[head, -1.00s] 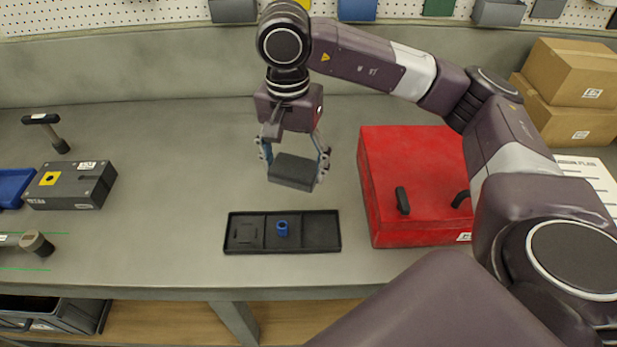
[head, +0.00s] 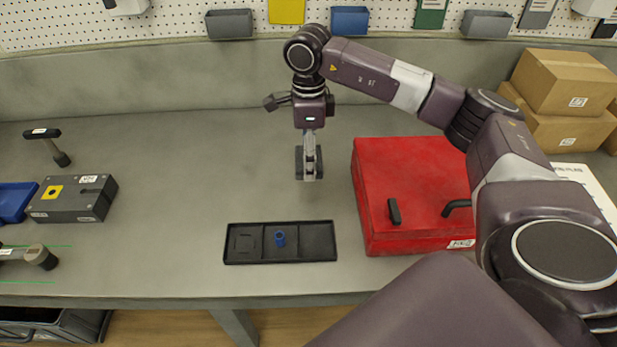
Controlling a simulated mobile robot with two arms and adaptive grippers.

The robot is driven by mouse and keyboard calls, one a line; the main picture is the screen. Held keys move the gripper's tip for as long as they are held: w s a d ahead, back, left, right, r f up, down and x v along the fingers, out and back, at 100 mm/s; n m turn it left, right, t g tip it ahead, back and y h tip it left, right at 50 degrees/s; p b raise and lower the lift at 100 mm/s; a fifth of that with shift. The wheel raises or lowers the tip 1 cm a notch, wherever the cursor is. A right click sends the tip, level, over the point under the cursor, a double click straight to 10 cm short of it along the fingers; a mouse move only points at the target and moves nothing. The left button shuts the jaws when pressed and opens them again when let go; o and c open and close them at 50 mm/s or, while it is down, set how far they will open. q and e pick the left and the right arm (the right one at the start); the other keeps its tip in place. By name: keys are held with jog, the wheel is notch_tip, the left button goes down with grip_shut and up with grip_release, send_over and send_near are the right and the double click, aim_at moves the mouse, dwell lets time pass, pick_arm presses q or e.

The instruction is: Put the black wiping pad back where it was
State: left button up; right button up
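My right gripper (head: 310,165) points down above the bench, behind the black tray. It is shut on the black wiping pad (head: 299,164), a dark block now turned narrow side towards me and partly hidden by the near finger. The black tray (head: 230,258) lies near the front of the bench with three compartments. The left one has a square outline in its floor, the middle one holds a small blue ring-like part (head: 280,239), and the right one is empty.
A red box (head: 412,165) with black handles stands right of the tray. A grey block (head: 72,199), a black-handled tool (head: 50,145) and a blue bin (head: 14,197) sit at the left. Cardboard boxes (head: 565,80) are at the back right.

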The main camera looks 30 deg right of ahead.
jog(key=p, duration=0.1)
send_over(309, 192)
notch_tip(309, 192, down, 5)
jog(key=shift+w+f, duration=0.1)
notch_tip(309, 192, down, 3)
jog(key=shift+a+f+p, duration=0.1)
jog(key=shift+f+p, duration=0.05)
jog(key=shift+p, duration=0.5)
jog(key=shift+f, duration=0.45)
jog(key=shift+f+b, duration=0.25)
jog(key=shift+b, duration=0.05)
jog(key=o, duration=1.1)
jog(key=shift+r, duration=0.1)
jog(key=shift+r, duration=0.15)
